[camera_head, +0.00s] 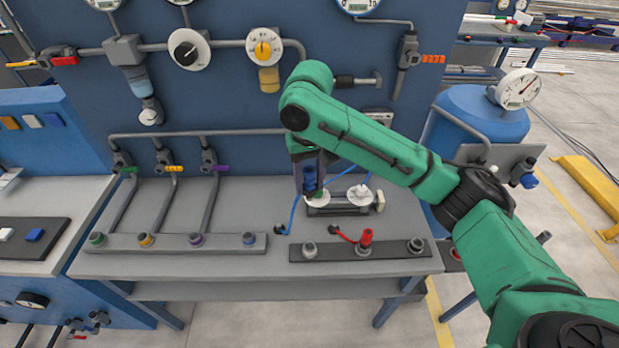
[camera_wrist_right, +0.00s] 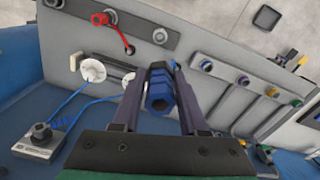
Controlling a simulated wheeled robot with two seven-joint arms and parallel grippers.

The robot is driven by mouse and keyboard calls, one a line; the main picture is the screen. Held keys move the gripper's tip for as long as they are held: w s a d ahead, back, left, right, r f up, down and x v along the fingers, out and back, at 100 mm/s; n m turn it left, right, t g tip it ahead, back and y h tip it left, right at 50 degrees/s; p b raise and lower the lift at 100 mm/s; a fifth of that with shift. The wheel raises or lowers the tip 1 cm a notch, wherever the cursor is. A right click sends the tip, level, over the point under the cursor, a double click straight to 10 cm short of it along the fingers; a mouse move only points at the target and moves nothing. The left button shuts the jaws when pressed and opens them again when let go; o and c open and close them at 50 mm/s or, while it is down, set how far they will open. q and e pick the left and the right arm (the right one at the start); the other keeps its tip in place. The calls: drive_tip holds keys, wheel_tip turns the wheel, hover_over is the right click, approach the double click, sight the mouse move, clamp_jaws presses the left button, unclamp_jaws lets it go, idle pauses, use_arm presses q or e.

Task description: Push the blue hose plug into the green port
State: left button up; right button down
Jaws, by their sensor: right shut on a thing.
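The blue hose plug (camera_head: 309,178) is held in my right gripper (camera_head: 311,170), above the bench and in front of the blue panel. In the right wrist view the blue plug (camera_wrist_right: 159,92) sits between the two dark fingers of my right gripper (camera_wrist_right: 160,80), which are shut on it. The green port (camera_head: 97,238) is at the left end of the grey port strip, well left of the plug and apart from it. In the right wrist view the green port (camera_wrist_right: 297,103) is at far right. My left gripper is not in view.
Yellow (camera_head: 145,240), purple (camera_head: 196,239) and blue (camera_head: 248,238) ports share the grey strip (camera_head: 170,243). A dark strip (camera_head: 325,252) with a red plug (camera_head: 366,236) lies right. Grey pipes (camera_head: 165,205) rise behind the coloured ports. A blue hose (camera_head: 293,216) hangs near the gripper.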

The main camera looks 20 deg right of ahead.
sight(309, 170)
drive_tip(key=shift+r+p, duration=2.1)
drive_tip(key=shift+p, duration=0.15)
drive_tip(key=shift+f, duration=0.15)
